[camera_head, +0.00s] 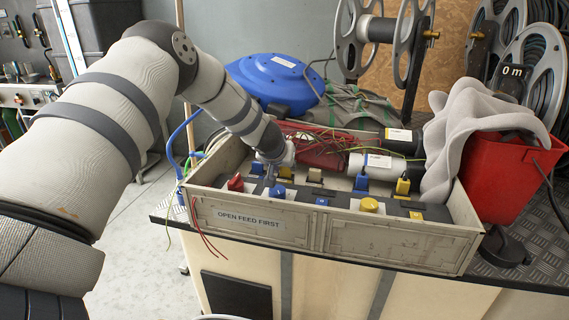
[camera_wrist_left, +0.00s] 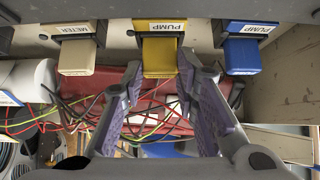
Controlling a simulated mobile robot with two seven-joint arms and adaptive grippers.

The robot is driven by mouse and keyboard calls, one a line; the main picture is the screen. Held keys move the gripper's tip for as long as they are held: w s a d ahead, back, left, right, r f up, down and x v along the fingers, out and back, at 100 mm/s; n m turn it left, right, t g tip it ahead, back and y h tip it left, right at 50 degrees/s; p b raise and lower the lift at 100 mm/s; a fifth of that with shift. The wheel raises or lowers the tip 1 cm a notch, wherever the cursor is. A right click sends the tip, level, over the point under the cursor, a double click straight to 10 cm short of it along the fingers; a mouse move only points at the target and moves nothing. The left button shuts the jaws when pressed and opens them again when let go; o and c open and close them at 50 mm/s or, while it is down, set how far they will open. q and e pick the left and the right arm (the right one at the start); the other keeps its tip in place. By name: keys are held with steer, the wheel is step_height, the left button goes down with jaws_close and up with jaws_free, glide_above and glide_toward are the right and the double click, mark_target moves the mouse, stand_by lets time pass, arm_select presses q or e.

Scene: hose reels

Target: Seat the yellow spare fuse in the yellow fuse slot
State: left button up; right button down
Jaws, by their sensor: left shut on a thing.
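My left gripper (camera_head: 272,172) reaches down into the long grey box. In the left wrist view its two fingers (camera_wrist_left: 160,70) are shut on the sides of a yellow fuse (camera_wrist_left: 163,56) labelled PUMP. This fuse is in line with a beige fuse (camera_wrist_left: 77,55) labelled METER and a blue fuse (camera_wrist_left: 243,52) labelled PUMP. In the head view the held yellow fuse (camera_head: 285,172) is partly hidden by the gripper. Another yellow fuse (camera_head: 403,187) stands near the right end of the row. My right gripper is not in view.
The grey box (camera_head: 340,229) has a front wall marked OPEN FEED FIRST. Loose wires (camera_wrist_left: 110,115) lie behind. A red bucket (camera_head: 512,175) stands right.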

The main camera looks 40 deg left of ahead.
arm_select(q)
steer(key=shift+f, duration=0.15)
steer(key=o, duration=1.1)
steer(key=v, duration=1.2)
